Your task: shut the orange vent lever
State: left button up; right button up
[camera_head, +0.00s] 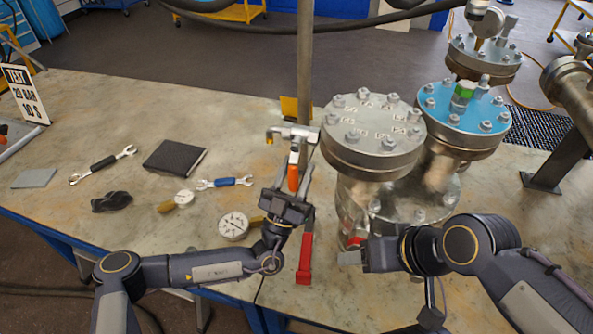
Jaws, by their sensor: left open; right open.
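The orange vent lever (293,178) shows upright between the fingers of my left gripper (292,172), just left of the flanged vessel (373,135). The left gripper is open around it; I cannot tell whether either finger touches it. A grey metal fitting (292,133) shows just above the lever. My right gripper (348,257) is open, low in front of the vessel, close to a small red part (355,241). Its fingers are partly hidden by its own body.
A red-handled tool (305,257) lies on the table just below the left gripper. A round gauge (233,225), wrenches and a black notebook (175,157) lie to the left. A blue-topped vessel (464,107) stands behind at right. A vertical pole (305,60) rises behind the lever.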

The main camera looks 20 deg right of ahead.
pick_arm(q)
jog(key=b+v, duration=0.1)
jog(key=v, duration=0.6)
jog(key=shift+s+a+f, duration=0.2)
jog(key=shift+f, duration=0.05)
